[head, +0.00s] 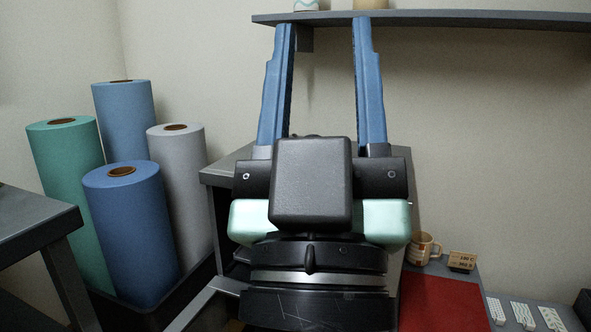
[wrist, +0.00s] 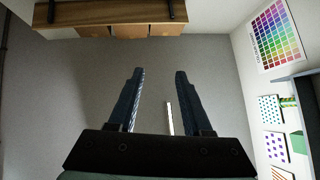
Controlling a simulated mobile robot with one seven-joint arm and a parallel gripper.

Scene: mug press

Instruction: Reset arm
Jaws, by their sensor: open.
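My gripper (head: 322,24) rises upright in the middle of the head view, its two long blue fingers spread apart with nothing between them. In the wrist view my gripper (wrist: 160,72) is also open and empty. A thin white strip shows behind the fingers there.
A wall shelf (head: 470,20) spans the top right, close to the fingertips in the picture. Several upright rolls (head: 125,235) stand at the left beside a grey table (head: 35,220). A small brown block (head: 462,261), a red mat (head: 440,305) and white pieces (head: 522,315) lie at the lower right.

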